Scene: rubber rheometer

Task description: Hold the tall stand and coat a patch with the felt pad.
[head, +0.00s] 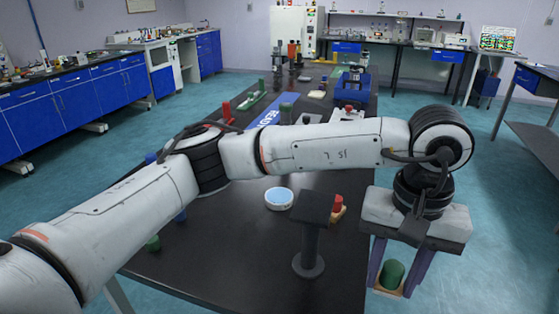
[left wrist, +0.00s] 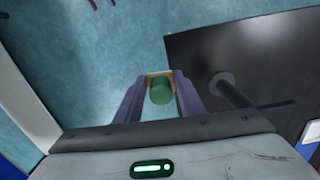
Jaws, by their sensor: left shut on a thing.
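My left gripper (head: 392,284) hangs past the table's right edge, its two purple fingers pointing down. It is shut on a wooden block with a green knob (head: 393,272); the block also shows between the fingers in the left wrist view (left wrist: 161,92). Whether it carries felt underneath is hidden. A tall black stand (head: 311,237) with a flat square top and round foot is upright on the table, left of the gripper and apart from it. It shows in the left wrist view as a dark post (left wrist: 226,85). My right gripper is not in view.
On the black table (head: 245,255), a round white dish with a blue surface (head: 279,199) and a red-knobbed wooden block (head: 338,206) lie near the stand. A blue device (head: 352,88) and several smaller items stand farther back. My left arm spans the table. Open floor lies right of it.

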